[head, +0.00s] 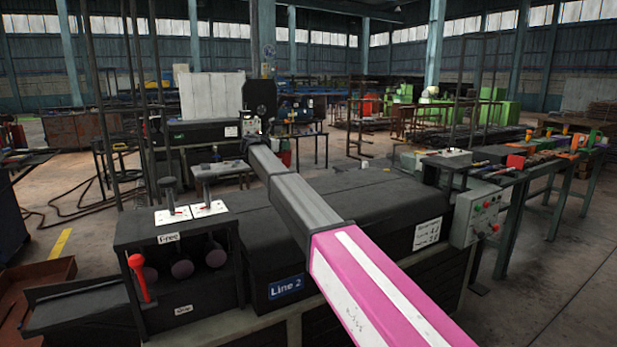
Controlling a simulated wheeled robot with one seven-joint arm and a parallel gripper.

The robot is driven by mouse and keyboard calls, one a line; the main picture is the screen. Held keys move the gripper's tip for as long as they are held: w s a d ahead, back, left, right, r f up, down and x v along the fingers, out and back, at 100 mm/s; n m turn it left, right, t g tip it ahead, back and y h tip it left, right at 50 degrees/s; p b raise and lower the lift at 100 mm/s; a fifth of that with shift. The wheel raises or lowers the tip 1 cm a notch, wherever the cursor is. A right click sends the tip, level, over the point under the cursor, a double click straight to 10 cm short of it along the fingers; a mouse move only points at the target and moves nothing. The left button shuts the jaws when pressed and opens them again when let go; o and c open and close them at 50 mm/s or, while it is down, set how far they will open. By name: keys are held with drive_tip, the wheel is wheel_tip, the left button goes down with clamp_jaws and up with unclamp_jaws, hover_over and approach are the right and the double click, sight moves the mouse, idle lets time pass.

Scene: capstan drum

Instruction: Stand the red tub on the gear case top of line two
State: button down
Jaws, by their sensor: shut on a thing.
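The line two machine, with a blue "Line 2" plate (286,287), fills the foreground. Its long, low dark casing (372,207) has a broad flat top that looks bare where it shows; I cannot tell for certain which part is the gear case. My pink and grey arm reaches over this casing from the lower right and hides part of it. Its far end is small and dark, and I cannot make out my gripper or anything in it. I cannot clearly identify the red tub; a small red item (286,158) shows just right of the arm's far end.
A black control stand (178,250) has a red lever (138,277), a "Free" label and two white plates on top. A grey button box (477,217) stands at the casing's right end. Benches with tools (510,165) run along the right. Open floor lies at the far right.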

drive_tip(key=w+d+f, duration=0.1)
drive_tip(key=d+f, duration=0.9)
idle(0.3)
drive_tip(key=c, duration=0.9)
unclamp_jaws()
drive_tip(key=shift+f, duration=0.1)
drive_tip(key=v, duration=1.2)
